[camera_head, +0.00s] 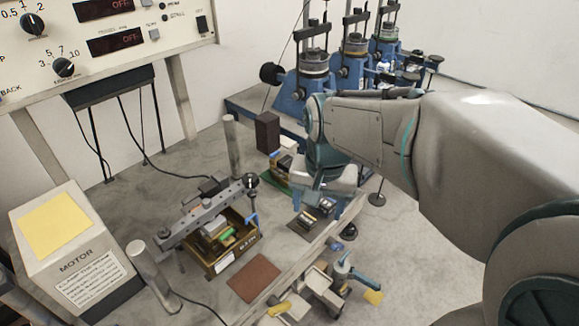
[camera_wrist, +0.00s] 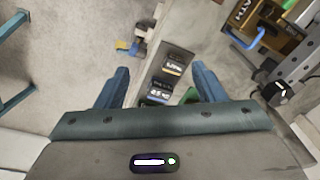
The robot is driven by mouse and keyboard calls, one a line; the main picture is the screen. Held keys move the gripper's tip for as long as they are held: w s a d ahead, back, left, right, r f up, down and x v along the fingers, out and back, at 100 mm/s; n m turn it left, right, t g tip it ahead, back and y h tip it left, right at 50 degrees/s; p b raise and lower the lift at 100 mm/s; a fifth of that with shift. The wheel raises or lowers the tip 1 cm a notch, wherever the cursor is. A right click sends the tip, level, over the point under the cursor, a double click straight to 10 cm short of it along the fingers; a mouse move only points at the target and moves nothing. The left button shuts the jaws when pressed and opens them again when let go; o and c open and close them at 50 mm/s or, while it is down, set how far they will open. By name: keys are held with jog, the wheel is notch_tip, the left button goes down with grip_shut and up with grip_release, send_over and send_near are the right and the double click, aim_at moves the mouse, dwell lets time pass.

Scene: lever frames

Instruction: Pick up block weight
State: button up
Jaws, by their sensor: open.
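Dark block weights with small pale labels lie on the bench edge. In the wrist view one block weight (camera_wrist: 163,88) sits between the fingers of my gripper (camera_wrist: 159,70), and a second dark labelled piece (camera_wrist: 177,61) lies just beyond it. My gripper is open, one blue finger on each side, and holds nothing; contact cannot be told. In the head view my gripper (camera_head: 328,207) points down over the bench edge, above the dark labelled pieces (camera_head: 308,221). My wrist and fingers partly hide them. A bit of green shows below the nearer block.
A brown mat (camera_head: 254,278) lies in front. A motor box (camera_head: 77,250) is far left. Blue stands (camera_head: 301,89) are behind. A low cluttered item (camera_head: 318,291) is off the bench edge.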

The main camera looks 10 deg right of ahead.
jog(key=w+m+g, duration=0.1)
jog(key=w+m, duration=0.4)
jog(key=w, duration=0.2)
send_over(307, 218)
jog(key=shift+m, duration=0.4)
jog(key=f, duration=0.7)
jog(key=shift+s+f, duration=0.3)
jog(key=shift+f, duration=0.05)
jog(key=shift+w+f+p, duration=0.15)
jog(key=shift+f+p, duration=0.15)
jog(key=shift+f, duration=1)
jog(key=shift+w+f+p, duration=0.15)
jog(key=shift+f+p, duration=0.1)
jog(key=shift+f, duration=1.05)
jog(key=c, duration=1.2)
jog(key=shift+r, duration=0.1)
